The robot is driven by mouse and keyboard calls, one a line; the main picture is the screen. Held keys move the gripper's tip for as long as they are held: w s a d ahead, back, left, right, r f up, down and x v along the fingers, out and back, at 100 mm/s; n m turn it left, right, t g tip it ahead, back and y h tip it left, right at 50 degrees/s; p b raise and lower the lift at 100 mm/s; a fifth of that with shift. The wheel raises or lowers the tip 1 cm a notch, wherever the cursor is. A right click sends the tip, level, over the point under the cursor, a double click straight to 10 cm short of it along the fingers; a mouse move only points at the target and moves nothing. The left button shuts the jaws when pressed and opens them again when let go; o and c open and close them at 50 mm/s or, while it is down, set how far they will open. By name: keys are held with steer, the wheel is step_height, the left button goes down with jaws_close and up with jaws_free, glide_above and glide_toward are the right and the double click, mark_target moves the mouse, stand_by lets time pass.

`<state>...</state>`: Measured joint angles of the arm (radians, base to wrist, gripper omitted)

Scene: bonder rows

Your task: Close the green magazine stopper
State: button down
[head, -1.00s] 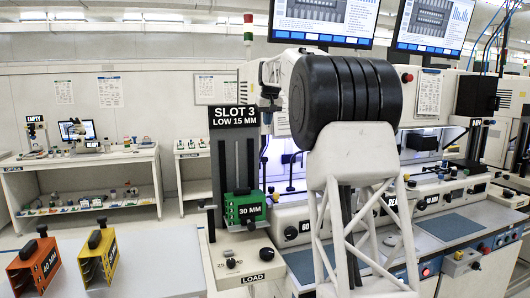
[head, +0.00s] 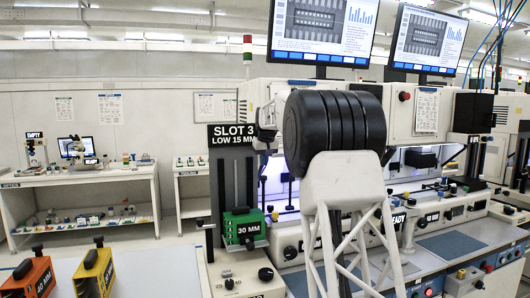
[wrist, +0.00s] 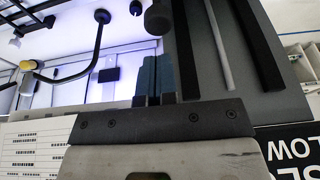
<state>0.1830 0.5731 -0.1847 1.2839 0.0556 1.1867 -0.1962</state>
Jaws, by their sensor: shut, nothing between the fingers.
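The green magazine (head: 243,228), labelled 30 MM, sits low on the dark upright of the SLOT 3 station. A black knob or handle (head: 241,211) shows on its top. I cannot make out the stopper or whether it is open or shut. My gripper shows in the wrist view with its two blue-grey fingers (wrist: 155,78) together and empty. In the head view it is up by the right edge of the SLOT 3 sign, above the green magazine and apart from it, partly hidden by my arm. The green magazine is not visible in the wrist view.
The SLOT 3 sign (head: 234,136) stands above the magazine. An orange magazine (head: 29,278) and a yellow magazine (head: 95,271) stand on the table at the lower left. A control box with knobs (head: 248,279) is below the slot. Machines fill the right side.

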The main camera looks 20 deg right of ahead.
mark_target(264, 190)
steer(key=shift+f, duration=2)
step_height(264, 190, down, 12)
steer(key=shift+r, duration=0.15)
steer(key=shift+r, duration=0.75)
steer(key=v, duration=1.1)
steer(key=shift+w+r, duration=0.15)
steer(key=shift+w, duration=0.25)
steer(key=shift+s+r, duration=0.2)
steer(key=shift+r, duration=0.5)
